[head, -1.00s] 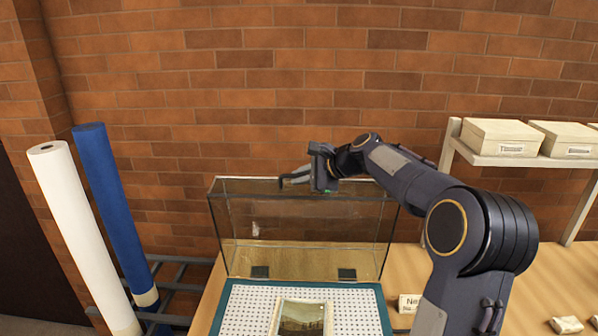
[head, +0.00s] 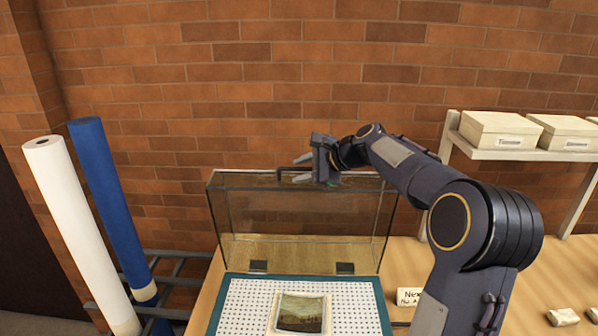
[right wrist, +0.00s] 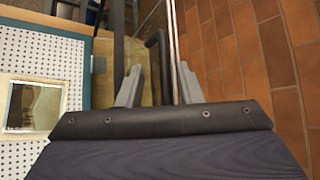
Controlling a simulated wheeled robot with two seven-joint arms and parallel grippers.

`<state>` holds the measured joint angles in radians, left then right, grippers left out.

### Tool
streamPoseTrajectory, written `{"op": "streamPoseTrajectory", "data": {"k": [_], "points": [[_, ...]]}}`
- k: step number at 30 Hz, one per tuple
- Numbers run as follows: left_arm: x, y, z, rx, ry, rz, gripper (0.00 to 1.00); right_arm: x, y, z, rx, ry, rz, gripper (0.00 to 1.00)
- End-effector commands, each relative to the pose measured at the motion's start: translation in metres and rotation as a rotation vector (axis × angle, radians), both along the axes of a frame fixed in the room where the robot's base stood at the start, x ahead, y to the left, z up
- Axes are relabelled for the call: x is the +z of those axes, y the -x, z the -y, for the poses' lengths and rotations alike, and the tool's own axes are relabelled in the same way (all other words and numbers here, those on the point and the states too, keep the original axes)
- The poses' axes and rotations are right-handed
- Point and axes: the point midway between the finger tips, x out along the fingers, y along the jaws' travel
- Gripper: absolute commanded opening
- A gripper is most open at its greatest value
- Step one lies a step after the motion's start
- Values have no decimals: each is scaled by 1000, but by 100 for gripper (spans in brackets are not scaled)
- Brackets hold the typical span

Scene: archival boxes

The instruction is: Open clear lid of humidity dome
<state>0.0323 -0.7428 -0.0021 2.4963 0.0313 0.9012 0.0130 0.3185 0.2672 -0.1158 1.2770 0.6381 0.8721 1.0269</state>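The clear lid (head: 310,215) of the humidity dome stands upright at the back, swung up on two dark hinges (head: 258,266). The dome's base, a teal-rimmed (head: 382,300) tray with a white perforated floor, lies open in front of it and holds a small picture (head: 299,312). My right gripper (head: 297,168) is at the lid's top edge, fingers apart. In the right wrist view the dark lid handle (right wrist: 158,52) passes between the spread fingers (right wrist: 157,85), with gaps visible. My left gripper is not in view.
A white roll (head: 80,235) and a blue roll (head: 108,205) lean at the left. A brick wall (head: 280,80) is close behind the lid. Boxes (head: 500,130) sit on a shelf at the right.

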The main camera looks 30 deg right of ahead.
Motion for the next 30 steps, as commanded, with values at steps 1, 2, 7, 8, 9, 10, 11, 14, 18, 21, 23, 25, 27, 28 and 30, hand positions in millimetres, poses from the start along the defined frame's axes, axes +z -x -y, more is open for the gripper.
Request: {"op": "streamPoseTrajectory", "data": {"k": [1,2,7,8,9,10,11,14,18,21,23,25,27,28,30], "points": [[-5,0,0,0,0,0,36,4,8,4,-3,3,5,32],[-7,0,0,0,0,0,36,7,12,6,-4,3,6,32],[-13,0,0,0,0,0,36,24,35,15,-4,2,8,32],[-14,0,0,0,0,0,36,27,38,16,-4,2,8,32],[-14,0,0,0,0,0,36,29,42,17,-4,2,8,32],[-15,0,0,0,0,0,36,31,44,19,-4,2,8,32],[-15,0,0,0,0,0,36,32,46,19,-4,1,7,32],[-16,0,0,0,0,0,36,36,50,21,-4,0,6,32],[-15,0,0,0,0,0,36,37,51,21,-4,0,6,32],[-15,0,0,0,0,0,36,37,51,21,-2,0,7,32],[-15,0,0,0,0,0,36,37,51,21,-2,0,7,32],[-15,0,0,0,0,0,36,37,51,21,-2,0,7,32],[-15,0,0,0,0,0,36,37,51,21,-2,0,7,32],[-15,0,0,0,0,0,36,37,51,21,-2,0,7,32],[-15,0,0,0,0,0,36,37,51,20,-1,2,6,32]]}}
